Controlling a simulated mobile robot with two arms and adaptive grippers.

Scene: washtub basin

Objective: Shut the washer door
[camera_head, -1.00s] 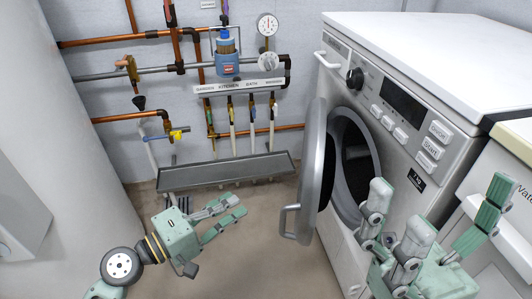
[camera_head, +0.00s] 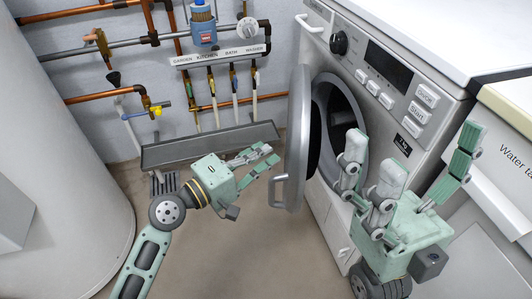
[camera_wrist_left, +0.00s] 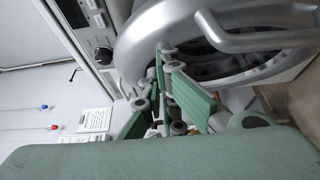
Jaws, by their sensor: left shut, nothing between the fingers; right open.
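The white washer (camera_head: 400,110) stands at the right in the head view. Its round grey door (camera_head: 297,130) is swung open to the left, with a handle (camera_head: 277,191) on its outer face. The dark drum opening (camera_head: 338,125) shows behind it. My left gripper (camera_head: 268,160) is shut and empty, just left of the door and above the handle; contact cannot be told. In the left wrist view the door (camera_wrist_left: 160,30) and its handle (camera_wrist_left: 220,40) lie beyond the fingers. My right gripper (camera_head: 410,165) is open and empty in front of the washer's lower front, right of the opening.
Pipes and valves (camera_head: 205,35) run along the back wall, above a long grey trough (camera_head: 210,145). A large pale cylinder (camera_head: 60,170) stands at the left. A white unit labelled "Water ta" (camera_head: 510,150) stands right of the washer. The floor left of the door is bare.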

